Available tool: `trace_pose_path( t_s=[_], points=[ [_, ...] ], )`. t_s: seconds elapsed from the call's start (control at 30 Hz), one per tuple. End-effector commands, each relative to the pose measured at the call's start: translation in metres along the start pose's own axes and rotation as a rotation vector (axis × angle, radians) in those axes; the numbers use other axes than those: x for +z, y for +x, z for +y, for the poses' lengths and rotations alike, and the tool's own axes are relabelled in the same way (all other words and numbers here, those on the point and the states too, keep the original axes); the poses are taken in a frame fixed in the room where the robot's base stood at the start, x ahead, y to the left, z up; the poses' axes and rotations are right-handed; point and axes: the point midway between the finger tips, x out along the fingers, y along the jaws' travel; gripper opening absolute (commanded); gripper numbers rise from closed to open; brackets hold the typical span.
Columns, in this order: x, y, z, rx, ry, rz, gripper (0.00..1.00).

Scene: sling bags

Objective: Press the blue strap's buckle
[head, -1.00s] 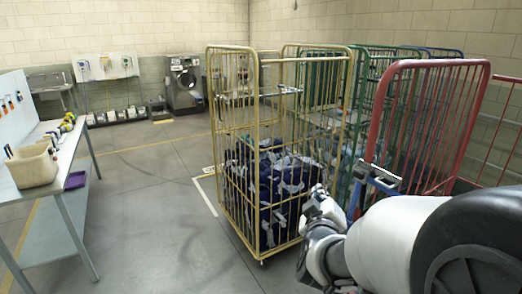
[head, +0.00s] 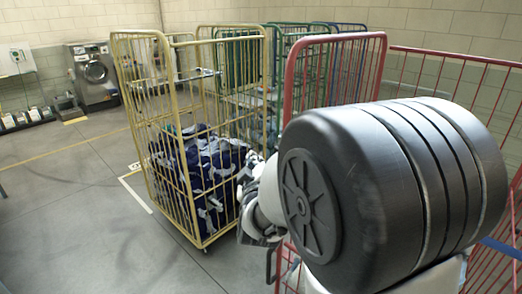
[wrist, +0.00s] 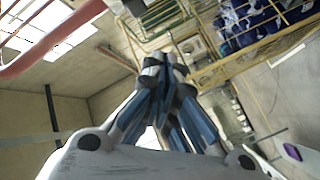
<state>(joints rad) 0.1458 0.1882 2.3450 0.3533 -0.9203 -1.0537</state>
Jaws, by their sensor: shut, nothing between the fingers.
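A short length of blue strap (head: 503,248) shows at the right edge of the head view, low down by the bars of the red cage (head: 376,42). Most of it is cut off by the frame or hidden behind my arm. No buckle can be made out in either view. My gripper (wrist: 165,62) is in the wrist view, its blue-grey fingers shut and empty. No strap shows near its fingertips. In the head view my arm covers much of the red cage.
A yellow roll cage (head: 120,75) holding dark blue and white bags (head: 208,165) stands left of my arm. Green cages (head: 285,32) stand behind. A front-loading machine (head: 93,72) is at the back left. The floor (head: 75,215) at left is clear.

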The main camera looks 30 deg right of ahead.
Motion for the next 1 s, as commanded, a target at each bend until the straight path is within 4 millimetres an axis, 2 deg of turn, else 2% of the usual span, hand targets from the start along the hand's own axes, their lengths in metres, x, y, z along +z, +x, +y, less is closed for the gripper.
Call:
trace_pose_path(
  t_s=[0.2, 0.4, 1.0],
  points=[
    [0.016, 0.021, 0.015, 0.002, 0.0, -0.001, 0.0],
    [0.023, 0.031, 0.022, 0.0, -0.001, 0.0, 0.0],
    [0.024, 0.033, 0.024, -0.001, -0.001, 0.0, 0.0]
  ],
)
